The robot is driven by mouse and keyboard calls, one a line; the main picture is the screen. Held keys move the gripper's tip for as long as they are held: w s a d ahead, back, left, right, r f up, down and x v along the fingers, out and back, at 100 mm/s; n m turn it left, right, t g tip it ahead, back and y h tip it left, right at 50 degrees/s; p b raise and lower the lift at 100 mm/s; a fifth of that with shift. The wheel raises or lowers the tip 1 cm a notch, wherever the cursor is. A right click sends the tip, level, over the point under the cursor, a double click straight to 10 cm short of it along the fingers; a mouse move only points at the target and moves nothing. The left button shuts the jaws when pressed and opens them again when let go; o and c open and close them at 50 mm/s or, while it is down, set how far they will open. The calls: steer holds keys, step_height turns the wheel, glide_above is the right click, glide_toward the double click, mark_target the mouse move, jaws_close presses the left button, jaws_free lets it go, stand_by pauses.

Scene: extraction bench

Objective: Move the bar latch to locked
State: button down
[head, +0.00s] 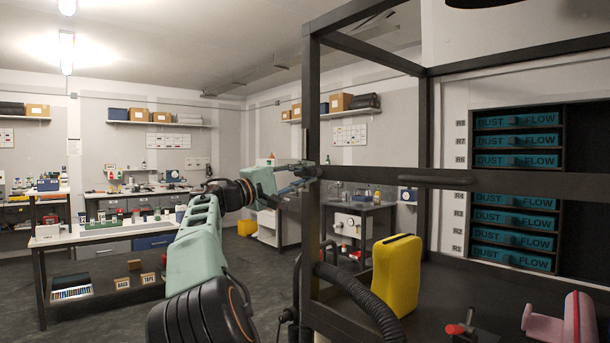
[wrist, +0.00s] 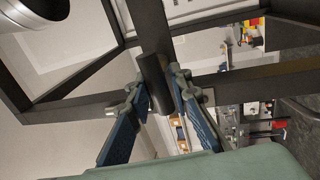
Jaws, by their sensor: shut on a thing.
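My gripper (head: 304,171) is at the left front post of the black frame, at the left end of a dark crossbar (head: 520,184). In the wrist view my gripper (wrist: 158,92) has its two fingers on either side of a dark rounded handle (wrist: 155,72), and it is shut on it. This handle appears to be the bar latch's. In the head view the gripper and post hide it. I cannot tell from these frames whether the latch is locked.
Inside the frame are a rack of blue "DUST FLOW" cartridges (head: 515,161), a yellow case (head: 396,276), a black hose (head: 362,298), a red-knobbed part (head: 457,329) and a pink piece (head: 570,322). The frame's post (head: 310,240) stands close to my arm. Benches stand behind.

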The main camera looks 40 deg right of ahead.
steer(key=c, duration=1.7)
jaws_free()
steer(key=shift+s+r, duration=0.1)
steer(key=shift+c, duration=0.2)
steer(key=v, duration=1.2)
